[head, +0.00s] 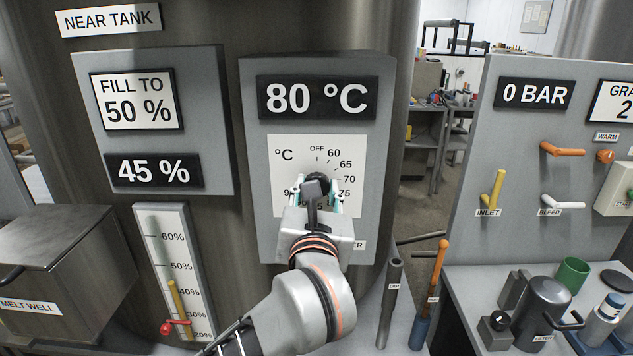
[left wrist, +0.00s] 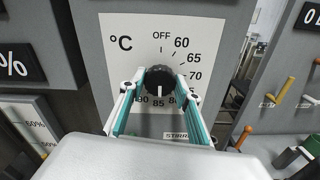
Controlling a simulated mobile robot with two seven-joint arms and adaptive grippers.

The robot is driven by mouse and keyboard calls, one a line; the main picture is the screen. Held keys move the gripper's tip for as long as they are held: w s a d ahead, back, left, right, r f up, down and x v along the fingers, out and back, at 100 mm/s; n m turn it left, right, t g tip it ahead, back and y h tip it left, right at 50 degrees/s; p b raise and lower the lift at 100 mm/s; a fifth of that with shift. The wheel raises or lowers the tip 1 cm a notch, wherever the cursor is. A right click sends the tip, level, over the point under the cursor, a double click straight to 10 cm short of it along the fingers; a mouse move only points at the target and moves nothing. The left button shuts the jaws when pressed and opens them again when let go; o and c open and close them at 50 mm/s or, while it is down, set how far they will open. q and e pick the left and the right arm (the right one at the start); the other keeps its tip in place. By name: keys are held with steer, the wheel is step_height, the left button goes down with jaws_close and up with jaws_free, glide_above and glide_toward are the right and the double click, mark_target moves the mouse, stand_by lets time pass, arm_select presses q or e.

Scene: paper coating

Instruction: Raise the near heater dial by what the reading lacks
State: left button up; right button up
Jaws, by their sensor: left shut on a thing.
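The near heater dial is a black knob (left wrist: 158,79) on a white scale plate (head: 346,153) marked OFF and 60 up to about 90 °C. Its white mark points downward, near 85 in the left wrist view. My left gripper (head: 317,196) is shut on the dial, with one teal finger on each side of it; it also shows in the left wrist view (left wrist: 158,88). In the head view the gripper hides most of the dial and the lower numbers. The reading display (head: 318,97) above shows 80 °C. My right gripper is not in view.
The near tank's sign (head: 130,127) says FILL TO 50 %, and the display (head: 154,170) shows 45 %. A level gauge (head: 165,235) and red valve handle stand below. A panel (head: 520,150) with levers and a bench with cups and tools stand to the right.

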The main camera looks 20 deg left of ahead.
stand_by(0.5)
arm_select(q)
steer(key=o, duration=1.1)
steer(key=v, duration=0.7)
steer(key=shift+s, duration=0.3)
